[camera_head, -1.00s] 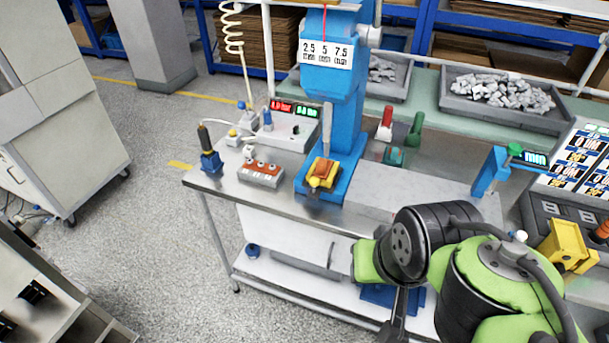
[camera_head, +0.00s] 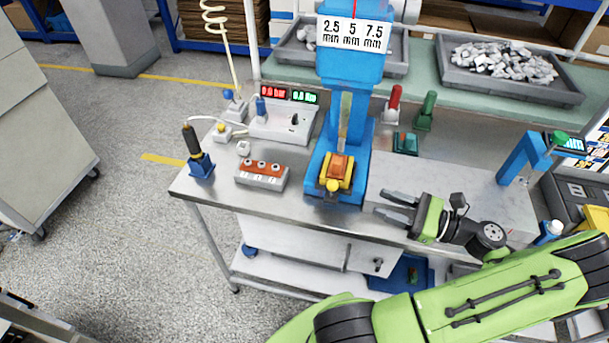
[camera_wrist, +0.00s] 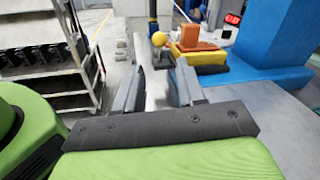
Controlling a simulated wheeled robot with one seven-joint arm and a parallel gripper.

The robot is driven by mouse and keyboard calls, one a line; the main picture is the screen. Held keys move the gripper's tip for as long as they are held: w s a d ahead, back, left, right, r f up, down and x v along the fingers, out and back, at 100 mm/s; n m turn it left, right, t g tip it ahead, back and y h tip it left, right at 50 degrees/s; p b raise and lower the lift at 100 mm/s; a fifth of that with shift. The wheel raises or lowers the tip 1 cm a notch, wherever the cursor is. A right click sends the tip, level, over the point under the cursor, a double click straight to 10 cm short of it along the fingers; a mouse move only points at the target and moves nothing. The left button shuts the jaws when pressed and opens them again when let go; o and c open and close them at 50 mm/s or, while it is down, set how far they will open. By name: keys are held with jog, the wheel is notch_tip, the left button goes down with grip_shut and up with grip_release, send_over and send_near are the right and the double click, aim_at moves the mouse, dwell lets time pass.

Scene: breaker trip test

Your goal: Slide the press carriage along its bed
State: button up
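The press carriage (camera_head: 346,180) is a yellow block with an orange piece on top, sitting on the blue bed at the foot of the blue press (camera_head: 348,65). A yellow ball knob (camera_head: 332,185) is at its front; in the wrist view this knob (camera_wrist: 158,39) shows just beyond my fingers, left of the carriage (camera_wrist: 205,60). My gripper (camera_head: 384,203) is open and empty, right of the carriage near the bench's front edge, fingers pointing left. In the wrist view my gripper (camera_wrist: 160,88) has a clear gap between its fingers, with no contact seen.
A grey block (camera_head: 450,185) lies behind my gripper. A blue bracket (camera_head: 522,158) stands at right. The bench front-left corner is clear.

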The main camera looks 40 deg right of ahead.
jog(key=b+x, duration=0.3)
jog(key=x, duration=1.2)
jog(key=shift+w+a, duration=0.1)
jog(key=shift+a, duration=0.05)
grip_shut()
